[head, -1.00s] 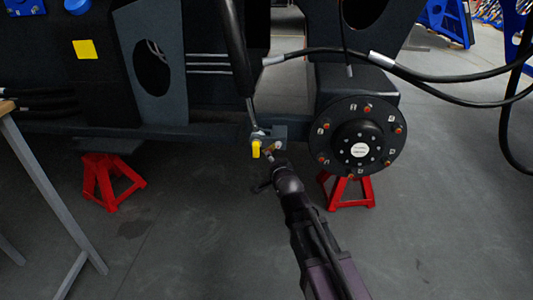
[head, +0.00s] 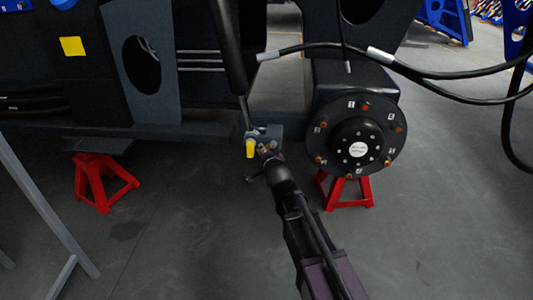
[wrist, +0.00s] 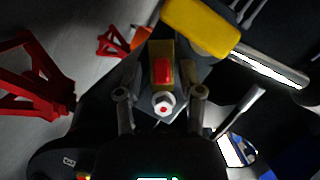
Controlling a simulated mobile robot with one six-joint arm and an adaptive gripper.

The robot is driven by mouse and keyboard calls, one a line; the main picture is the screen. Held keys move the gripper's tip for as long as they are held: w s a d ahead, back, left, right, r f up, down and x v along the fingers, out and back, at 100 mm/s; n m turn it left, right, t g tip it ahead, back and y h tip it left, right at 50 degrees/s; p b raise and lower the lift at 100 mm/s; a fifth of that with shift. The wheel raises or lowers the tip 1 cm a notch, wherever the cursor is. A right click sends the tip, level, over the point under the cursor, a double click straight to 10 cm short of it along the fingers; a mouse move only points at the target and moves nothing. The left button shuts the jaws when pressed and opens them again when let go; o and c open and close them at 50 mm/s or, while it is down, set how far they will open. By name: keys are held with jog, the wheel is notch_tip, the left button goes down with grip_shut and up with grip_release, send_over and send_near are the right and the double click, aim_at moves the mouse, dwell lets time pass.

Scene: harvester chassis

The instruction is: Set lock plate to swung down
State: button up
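A yellow plate (head: 250,149) with a rounded end hangs at the bracket (head: 269,132) below a black cylinder rod. It also shows large at the top of the wrist view (wrist: 200,24). Beside it is a small brass-coloured block (wrist: 160,50) with a red face and a pale hex bolt head. I cannot tell for sure which of the two is the lock plate. My gripper (wrist: 161,94) is open, its two fingers on either side of the block's lower end and bolt head, with gaps visible. In the head view my gripper (head: 264,162) partly hides the block.
A round black hub (head: 357,149) with orange-tipped studs is just right of the bracket. Red stands (head: 101,182) support the chassis at left and right. Black hoses (head: 310,47) cross above. The floor (head: 170,245) in front is mostly clear.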

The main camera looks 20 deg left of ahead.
jog(key=shift+s+a, duration=0.1)
jog(key=shift+a, duration=0.05)
grip_shut()
jog(key=shift+n, duration=0.3)
jog(key=shift+f+n+h, duration=0.15)
jog(key=shift+n+h, duration=0.25)
jog(key=shift+w+d+f+n+h+p, duration=0.2)
jog(key=shift+d+n+h, duration=0.35)
jog(key=shift+n, duration=0.4)
jog(key=shift+w+d+f+n+h+p, duration=0.1)
jog(key=shift+d+f+n+h+p, duration=0.15)
jog(key=shift+n+h, duration=0.6)
jog(key=shift+w+d+f+n+h+p, duration=0.15)
jog(key=shift+d+n+h+p, duration=0.25)
jog(key=shift+n, duration=0.7)
jog(key=shift+d, duration=0.1)
